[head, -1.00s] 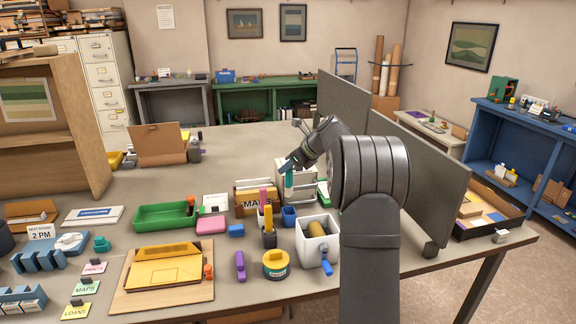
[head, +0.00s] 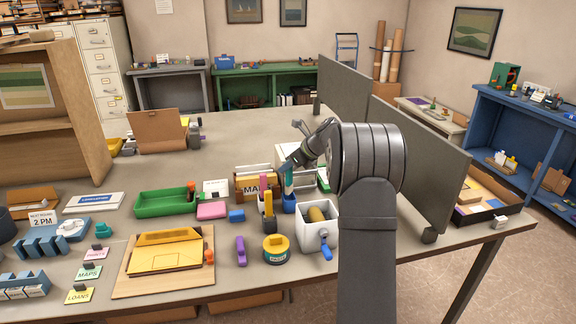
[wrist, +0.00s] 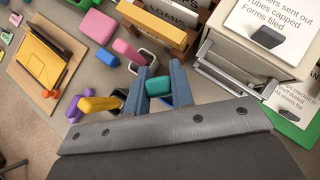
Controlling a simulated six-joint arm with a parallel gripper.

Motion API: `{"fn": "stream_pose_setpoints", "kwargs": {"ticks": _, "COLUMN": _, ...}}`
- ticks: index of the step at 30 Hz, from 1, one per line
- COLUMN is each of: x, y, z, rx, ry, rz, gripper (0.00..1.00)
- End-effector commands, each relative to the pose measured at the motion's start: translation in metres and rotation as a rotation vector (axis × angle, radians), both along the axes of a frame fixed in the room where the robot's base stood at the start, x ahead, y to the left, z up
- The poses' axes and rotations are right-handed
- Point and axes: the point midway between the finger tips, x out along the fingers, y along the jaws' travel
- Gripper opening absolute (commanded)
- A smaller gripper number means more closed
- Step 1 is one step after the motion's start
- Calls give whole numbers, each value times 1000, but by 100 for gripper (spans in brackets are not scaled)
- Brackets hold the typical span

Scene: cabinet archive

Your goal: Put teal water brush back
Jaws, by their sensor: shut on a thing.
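The teal water brush (head: 288,182) is upright in my gripper (head: 286,168), which is shut on it near its top. In the head view its pale lower end meets the top of a small blue holder (head: 288,206); I cannot tell how deep it sits inside. In the wrist view the teal end of the brush (wrist: 158,87) shows between the two blue fingers of my gripper (wrist: 157,82).
Left of the blue holder stand a yellow-handled tool (head: 268,204) and a pink one (head: 263,184) in holders. A white bin (head: 318,236) is close in front. A grey partition (head: 420,160) bounds the right side.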

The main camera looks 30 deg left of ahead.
Motion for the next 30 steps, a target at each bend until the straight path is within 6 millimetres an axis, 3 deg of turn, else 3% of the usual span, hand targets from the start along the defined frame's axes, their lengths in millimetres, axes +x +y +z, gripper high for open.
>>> {"fn": "stream_pose_setpoints", "kwargs": {"ticks": 8, "x": 0, "y": 0, "z": -4, "rx": 0, "ry": 1, "rz": 0, "gripper": 0}}
{"fn": "stream_pose_setpoints", "kwargs": {"ticks": 30, "x": 0, "y": 0, "z": -40, "rx": 0, "ry": 1, "rz": 0, "gripper": 0}}
